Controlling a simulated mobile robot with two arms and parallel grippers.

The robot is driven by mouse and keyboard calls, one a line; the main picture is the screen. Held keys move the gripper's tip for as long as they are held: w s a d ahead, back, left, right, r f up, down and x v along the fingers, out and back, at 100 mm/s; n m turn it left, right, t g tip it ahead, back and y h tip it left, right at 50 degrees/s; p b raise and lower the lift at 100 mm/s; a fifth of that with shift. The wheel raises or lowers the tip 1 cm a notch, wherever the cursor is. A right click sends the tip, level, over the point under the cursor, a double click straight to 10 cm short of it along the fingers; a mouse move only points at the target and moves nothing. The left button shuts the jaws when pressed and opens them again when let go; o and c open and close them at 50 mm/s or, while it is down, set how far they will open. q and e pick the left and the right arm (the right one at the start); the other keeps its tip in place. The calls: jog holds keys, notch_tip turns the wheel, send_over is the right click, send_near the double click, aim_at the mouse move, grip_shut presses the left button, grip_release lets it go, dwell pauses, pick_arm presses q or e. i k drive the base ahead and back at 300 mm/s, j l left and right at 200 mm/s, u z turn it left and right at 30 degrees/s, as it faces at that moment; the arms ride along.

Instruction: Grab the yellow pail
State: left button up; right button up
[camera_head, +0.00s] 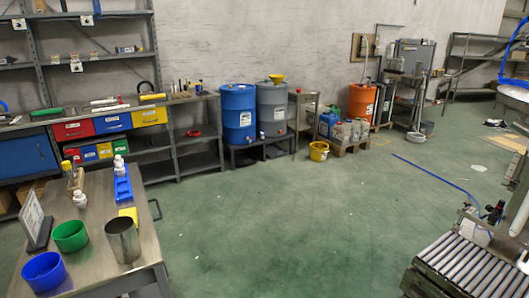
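The yellow pail (319,151) stands upright on the green floor near the back wall, just left of the wooden pallet and in front of the small metal stand. It looks small and far off, and its contents are too small to tell. Neither of my grippers is in view.
A metal table (97,261) at front left holds a green pot (71,235), a blue pot (43,271) and a metal cup (123,240). A roller conveyor (472,268) stands at front right. Blue drum (238,113) and pallet (350,147) flank the pail. The middle floor is clear.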

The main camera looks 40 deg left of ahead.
aim_at(319, 147)
jog(key=u, duration=0.9)
jog(key=i+z, duration=0.15)
jog(key=i, duration=6.2)
jog(key=j+u, duration=0.05)
jog(key=j, duration=0.05)
